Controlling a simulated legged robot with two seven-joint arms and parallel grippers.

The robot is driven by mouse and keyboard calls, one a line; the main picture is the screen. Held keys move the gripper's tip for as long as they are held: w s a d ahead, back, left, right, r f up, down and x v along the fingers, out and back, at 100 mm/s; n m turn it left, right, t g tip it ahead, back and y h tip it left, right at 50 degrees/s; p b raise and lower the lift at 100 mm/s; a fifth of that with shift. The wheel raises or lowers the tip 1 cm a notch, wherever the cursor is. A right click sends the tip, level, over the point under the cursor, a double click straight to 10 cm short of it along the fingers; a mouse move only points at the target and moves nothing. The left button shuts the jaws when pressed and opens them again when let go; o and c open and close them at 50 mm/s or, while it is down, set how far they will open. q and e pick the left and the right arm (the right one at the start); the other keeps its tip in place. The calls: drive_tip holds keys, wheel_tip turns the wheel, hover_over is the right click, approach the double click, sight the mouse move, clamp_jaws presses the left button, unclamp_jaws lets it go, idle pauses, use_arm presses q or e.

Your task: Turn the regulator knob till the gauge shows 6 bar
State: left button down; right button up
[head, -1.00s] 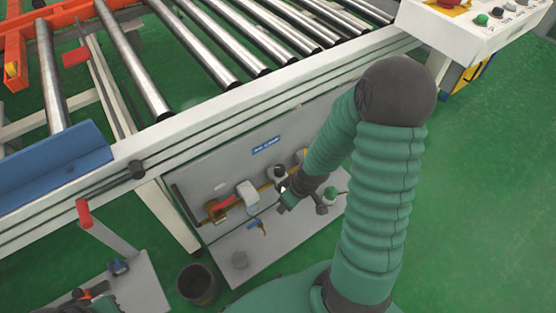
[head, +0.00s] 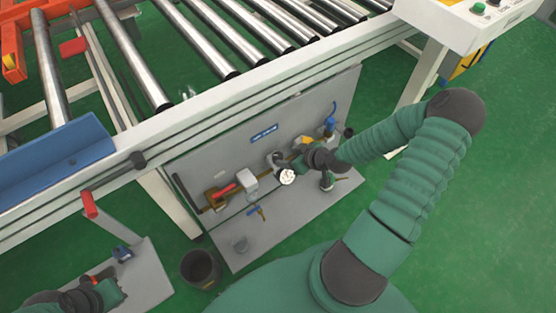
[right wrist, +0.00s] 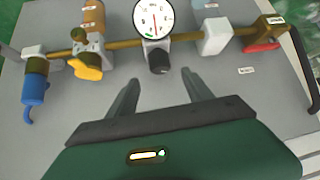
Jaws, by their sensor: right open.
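The round white gauge (right wrist: 153,18) sits on the brass pipe in the right wrist view, its needle reading too small to tell. It also shows in the head view (head: 287,176). A black regulator knob (right wrist: 158,62) stands beside the gauge, on the side toward my gripper. My right gripper (right wrist: 160,80) is open and empty; the knob lies just beyond its fingertips, roughly between their lines, apart from them. In the head view my right gripper (head: 303,152) is at the panel, its fingers mostly hidden. My left gripper (head: 108,291) is at the lower left, its jaws unclear.
On the pipe are a yellow handle (right wrist: 85,68), a blue fitting (right wrist: 34,85), a white box (right wrist: 215,37) and a red-handled valve (right wrist: 262,45). The grey panel (head: 215,160) stands below the roller conveyor (head: 235,90). A dark bin (head: 200,268) is on the floor.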

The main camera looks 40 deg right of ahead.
sight(279, 156)
drive_tip(key=b+x, duration=0.2)
drive_tip(key=x, duration=0.5)
drive_tip(key=shift+w+a+f+b, duration=0.1)
drive_tip(key=shift+w+f+b, duration=0.2)
use_arm(q)
drive_tip(key=x, duration=0.3)
drive_tip(key=shift+s+f, duration=0.3)
drive_tip(key=shift+s, duration=0.05)
